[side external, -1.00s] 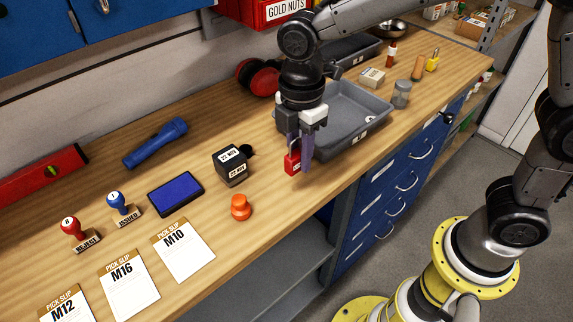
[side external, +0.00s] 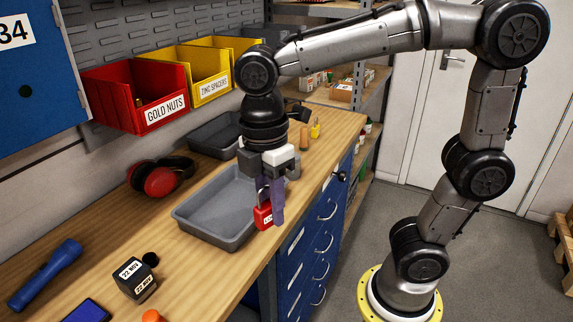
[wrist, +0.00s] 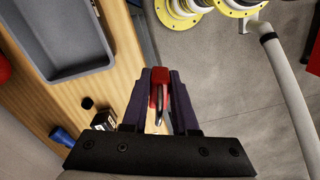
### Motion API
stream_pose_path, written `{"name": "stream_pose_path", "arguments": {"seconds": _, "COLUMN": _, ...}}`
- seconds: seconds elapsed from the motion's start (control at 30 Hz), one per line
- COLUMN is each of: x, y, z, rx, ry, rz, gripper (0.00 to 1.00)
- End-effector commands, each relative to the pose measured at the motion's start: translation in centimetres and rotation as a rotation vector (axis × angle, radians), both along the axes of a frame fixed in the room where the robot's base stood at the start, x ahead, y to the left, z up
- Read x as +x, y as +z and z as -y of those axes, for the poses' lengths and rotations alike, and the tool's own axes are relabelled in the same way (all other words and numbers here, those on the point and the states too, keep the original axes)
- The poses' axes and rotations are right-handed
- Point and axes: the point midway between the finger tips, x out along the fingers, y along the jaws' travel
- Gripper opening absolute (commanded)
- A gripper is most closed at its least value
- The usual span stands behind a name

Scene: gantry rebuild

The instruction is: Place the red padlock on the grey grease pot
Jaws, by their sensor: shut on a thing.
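The red padlock (side external: 263,215) hangs with its shackle up between the fingers of my gripper (side external: 271,197), in front of the tray's right side. In the wrist view the padlock (wrist: 158,88) is between the two dark fingers of my gripper (wrist: 160,84), which is shut on it. The floor shows beyond it there. The grey grease pot (side external: 294,167) stands on the bench behind and right of my gripper, partly hidden by it. The padlock is apart from the pot.
A grey tray (side external: 190,224) lies on the wooden bench left of my gripper; a second tray (side external: 205,134) is behind it. Red ear defenders (side external: 160,180), a date stamp (side external: 135,279) and a blue torch (side external: 45,273) lie to the left. Small items stand beyond the pot.

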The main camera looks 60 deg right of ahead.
Motion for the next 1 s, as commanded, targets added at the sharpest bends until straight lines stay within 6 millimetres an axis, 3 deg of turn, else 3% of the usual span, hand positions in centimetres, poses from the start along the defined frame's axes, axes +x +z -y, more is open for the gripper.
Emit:
{"name": "stream_pose_path", "arguments": {"seconds": 0.2, "x": 1.9, "y": 1.9, "z": 5.2, "rx": -0.005, "ry": -0.332, "rz": 0.006, "gripper": 0.00}}
{"name": "stream_pose_path", "arguments": {"seconds": 0.43, "x": 2.6, "y": 3.7, "z": 11.9, "rx": -0.009, "ry": -0.692, "rz": 0.016, "gripper": 0.00}}
{"name": "stream_pose_path", "arguments": {"seconds": 0.7, "x": 1.3, "y": 5.3, "z": 19.7, "rx": -0.011, "ry": -1.030, "rz": 0.036, "gripper": 0.00}}
{"name": "stream_pose_path", "arguments": {"seconds": 0.83, "x": 0.4, "y": 5.7, "z": 22.4, "rx": -0.012, "ry": -1.132, "rz": 0.046, "gripper": 0.00}}
{"name": "stream_pose_path", "arguments": {"seconds": 1.0, "x": -0.6, "y": 5.7, "z": 24.2, "rx": -0.014, "ry": -1.207, "rz": 0.048, "gripper": 0.00}}
